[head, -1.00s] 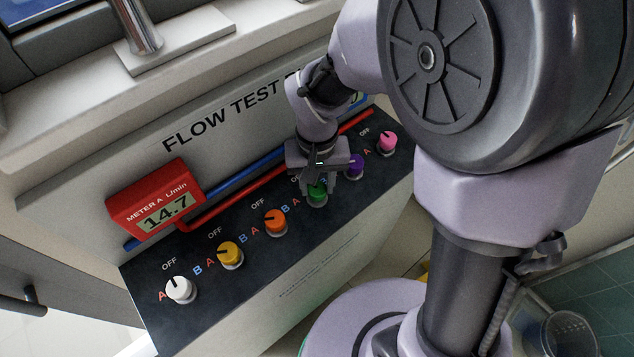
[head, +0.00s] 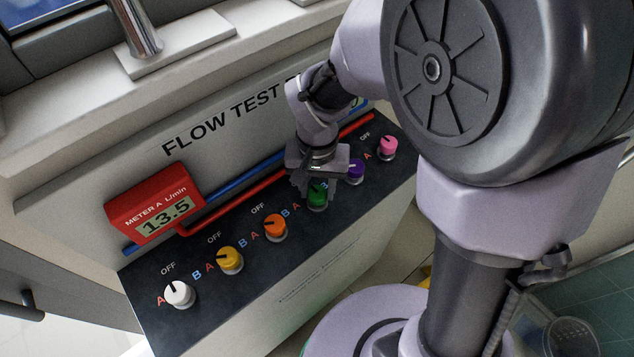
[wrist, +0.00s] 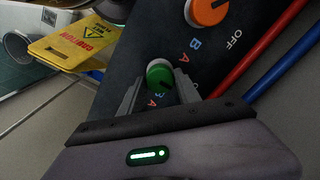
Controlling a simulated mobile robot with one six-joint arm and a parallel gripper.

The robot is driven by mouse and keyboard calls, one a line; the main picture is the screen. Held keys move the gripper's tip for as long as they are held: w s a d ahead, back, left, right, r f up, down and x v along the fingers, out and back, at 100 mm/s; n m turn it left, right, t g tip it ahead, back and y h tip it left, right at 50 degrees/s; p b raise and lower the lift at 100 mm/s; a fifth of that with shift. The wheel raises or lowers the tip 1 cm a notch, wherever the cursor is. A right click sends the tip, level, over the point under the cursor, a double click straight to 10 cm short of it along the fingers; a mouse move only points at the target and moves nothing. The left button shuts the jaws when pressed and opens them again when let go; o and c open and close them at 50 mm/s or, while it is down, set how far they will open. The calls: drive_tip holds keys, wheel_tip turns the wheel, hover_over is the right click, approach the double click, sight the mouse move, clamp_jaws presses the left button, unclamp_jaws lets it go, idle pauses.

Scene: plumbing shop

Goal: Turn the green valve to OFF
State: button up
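The green valve (head: 317,197) is a round knob on the dark sloped panel, fourth from the left in the head view. It also shows in the wrist view (wrist: 159,76), with a dark pointer mark on its top. The mark's exact direction is hard to tell, and the valve's OFF label is hidden behind my arm in the head view. My gripper (wrist: 158,88) is open, with one finger on each side of the green valve and small gaps beside it. In the head view my gripper (head: 303,183) is just behind and above the knob.
Orange (head: 275,227) and purple (head: 355,171) valves flank the green one closely. Yellow (head: 230,260), white (head: 180,294) and pink (head: 388,147) valves stand farther along. The red meter (head: 155,203) reads 13.5. Red and blue pipes run behind the valves.

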sight(317, 192)
drive_tip(key=o, duration=0.3)
wheel_tip(317, 192, up, 18)
drive_tip(key=p, duration=0.7)
drive_tip(key=shift+f, duration=0.25)
drive_tip(key=s+d+r+m+t+y+b, duration=0.1)
drive_tip(key=s+d+t+b, duration=0.4)
drive_tip(key=s, duration=0.6)
drive_tip(key=shift+s+d+r+m+t+y, duration=0.15)
drive_tip(key=shift+d+r+m+t+y, duration=0.1)
drive_tip(key=shift+d+m+t+y, duration=0.4)
